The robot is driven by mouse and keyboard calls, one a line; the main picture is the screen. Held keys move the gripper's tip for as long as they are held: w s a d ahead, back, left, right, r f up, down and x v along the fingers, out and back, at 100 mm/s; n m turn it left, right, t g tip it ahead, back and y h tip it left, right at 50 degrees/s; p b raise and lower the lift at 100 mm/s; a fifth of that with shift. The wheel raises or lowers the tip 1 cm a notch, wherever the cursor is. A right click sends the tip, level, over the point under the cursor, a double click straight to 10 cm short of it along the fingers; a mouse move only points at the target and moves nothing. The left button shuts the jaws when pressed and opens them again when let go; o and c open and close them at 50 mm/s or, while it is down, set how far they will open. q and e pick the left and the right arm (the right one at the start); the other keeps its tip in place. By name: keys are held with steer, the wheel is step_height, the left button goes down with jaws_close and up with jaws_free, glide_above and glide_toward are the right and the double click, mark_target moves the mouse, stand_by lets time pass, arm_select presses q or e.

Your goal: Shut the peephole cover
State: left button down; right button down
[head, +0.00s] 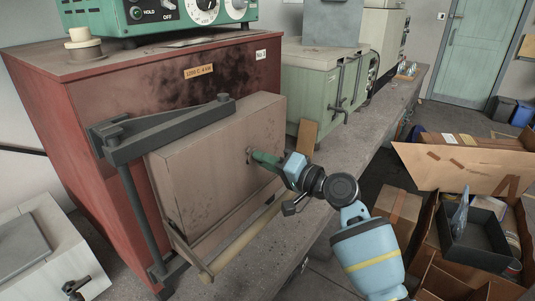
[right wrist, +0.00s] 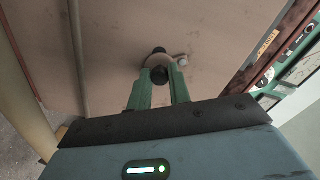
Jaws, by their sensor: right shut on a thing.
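A red kiln (head: 45,110) stands on the left, with a thick tan door (head: 215,140) on its front. My right gripper (head: 257,157) reaches the middle of the door face from the right. In the right wrist view its green fingers (right wrist: 160,78) are shut on a small dark knob (right wrist: 159,74). A pale rounded plate, apparently the peephole cover (right wrist: 152,62), shows behind the knob against the door. A dark round spot (right wrist: 159,50) shows just beyond it; I cannot tell whether it is the peephole or a pivot. My left gripper is not in view.
A dark hinge arm and post (head: 165,132) run along the door's left side. A green box (head: 325,85) stands on the concrete bench (head: 315,185) behind my right gripper. Open cardboard boxes (head: 465,160) stand at the right, below the bench.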

steer(key=m, duration=0.1)
steer(key=m+p, duration=0.1)
steer(key=m, duration=0.1)
steer(key=s+a+m+p, duration=0.1)
steer(key=m, duration=0.1)
steer(key=shift+s+f+m+p, duration=0.2)
steer(key=shift+m+p, duration=0.3)
steer(key=shift+m, duration=0.3)
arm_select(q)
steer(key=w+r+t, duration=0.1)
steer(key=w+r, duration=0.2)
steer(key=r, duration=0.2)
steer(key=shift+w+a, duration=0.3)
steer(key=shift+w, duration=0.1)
arm_select(e)
steer(key=shift+m, duration=0.3)
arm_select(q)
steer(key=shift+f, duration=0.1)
arm_select(e)
steer(key=shift+a+f, duration=0.1)
steer(key=shift+f, duration=0.05)
steer(key=c, duration=1.5)
jaws_free()
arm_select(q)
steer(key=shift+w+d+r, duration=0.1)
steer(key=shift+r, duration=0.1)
arm_select(e)
steer(key=shift+o, duration=1)
